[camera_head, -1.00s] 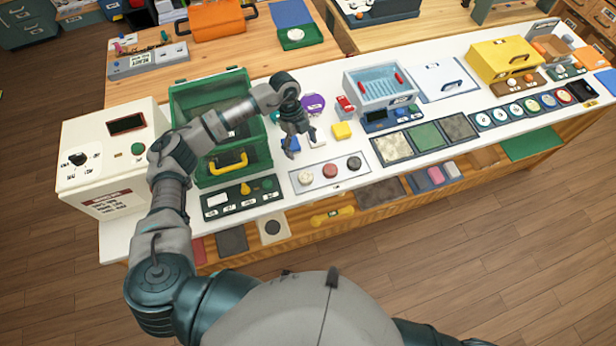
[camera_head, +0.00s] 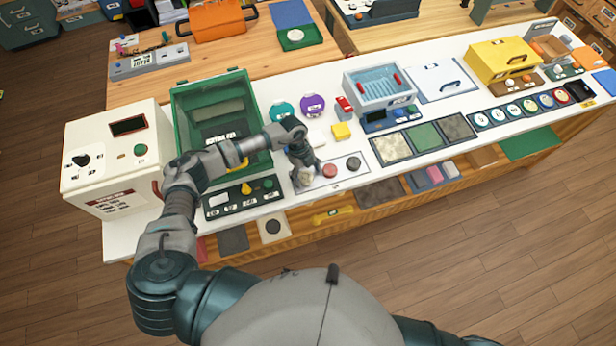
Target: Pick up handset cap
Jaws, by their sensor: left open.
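A light panel (camera_head: 343,178) on the white counter carries three round caps in a row: a cream one (camera_head: 305,179) at the left, a red one (camera_head: 331,170) in the middle and a dark one (camera_head: 353,163) at the right. No readable label tells which is the handset cap. My left gripper (camera_head: 305,180) is open and points down at the cream cap, with its fingers around or just above it. The fingers hide part of this cap, and I cannot tell whether they touch it. My right gripper is out of view.
A white machine (camera_head: 85,183) is at the far left.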

